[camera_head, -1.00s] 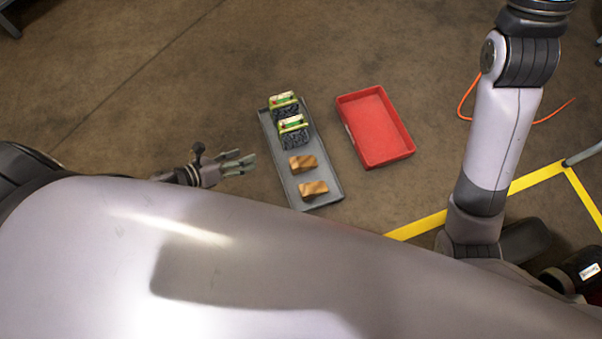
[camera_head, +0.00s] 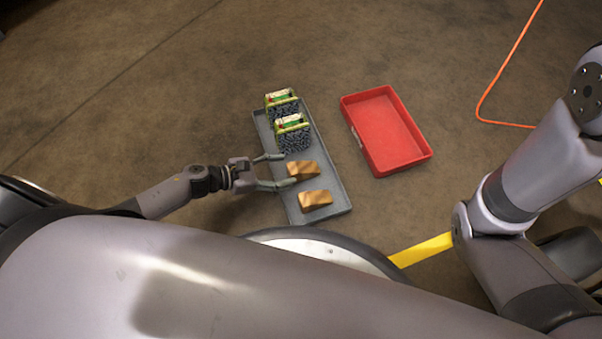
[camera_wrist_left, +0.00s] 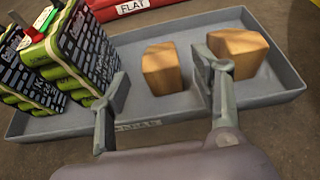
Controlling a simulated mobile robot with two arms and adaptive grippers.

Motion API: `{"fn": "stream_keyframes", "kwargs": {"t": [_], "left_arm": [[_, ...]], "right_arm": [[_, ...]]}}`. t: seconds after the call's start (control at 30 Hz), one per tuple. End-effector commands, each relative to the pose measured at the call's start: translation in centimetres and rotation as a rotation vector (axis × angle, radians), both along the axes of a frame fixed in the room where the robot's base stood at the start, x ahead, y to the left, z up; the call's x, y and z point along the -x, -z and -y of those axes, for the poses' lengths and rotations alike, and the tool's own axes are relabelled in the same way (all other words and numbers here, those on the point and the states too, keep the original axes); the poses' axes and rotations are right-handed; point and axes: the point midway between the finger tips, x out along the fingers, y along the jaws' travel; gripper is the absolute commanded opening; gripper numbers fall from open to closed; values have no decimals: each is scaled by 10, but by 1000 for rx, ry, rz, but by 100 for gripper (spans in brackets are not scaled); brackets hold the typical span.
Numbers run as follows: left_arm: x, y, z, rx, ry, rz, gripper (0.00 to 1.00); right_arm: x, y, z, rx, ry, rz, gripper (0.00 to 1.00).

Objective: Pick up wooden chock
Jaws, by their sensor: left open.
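Two wooden chocks lie on a grey tray (camera_head: 335,185). The upper chock (camera_head: 303,169) is near the middle and the lower chock (camera_head: 315,199) is near the front end. My left gripper (camera_head: 289,169) is open and empty, reaching over the tray's left edge with its fingers pointing at the upper chock. In the left wrist view, the upper chock (camera_wrist_left: 162,70) shows between the two fingers (camera_wrist_left: 162,95), ahead of them. The other chock (camera_wrist_left: 240,52) is partly hidden behind the right finger. Contact cannot be told. My right gripper is out of view.
Two green and black battery-like packs (camera_head: 292,133) stand at the tray's far end, close to my left gripper's upper finger. A red tray (camera_head: 388,132), empty, lies to the right. An orange cable (camera_head: 495,85) and yellow tape (camera_head: 422,249) are on the floor.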

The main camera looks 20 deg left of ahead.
Motion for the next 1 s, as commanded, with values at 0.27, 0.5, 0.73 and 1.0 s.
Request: {"fn": "stream_keyframes", "kwargs": {"t": [0.27,0.5,0.73,1.0], "left_arm": [[-14,10,17,-1,0,2,58],[-34,19,45,-1,-1,1,58],[-39,21,53,-2,-2,-1,58],[-39,20,53,-2,-2,-1,49]], "right_arm": [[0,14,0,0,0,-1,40],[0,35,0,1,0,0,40],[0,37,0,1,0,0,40],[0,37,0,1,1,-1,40]]}}
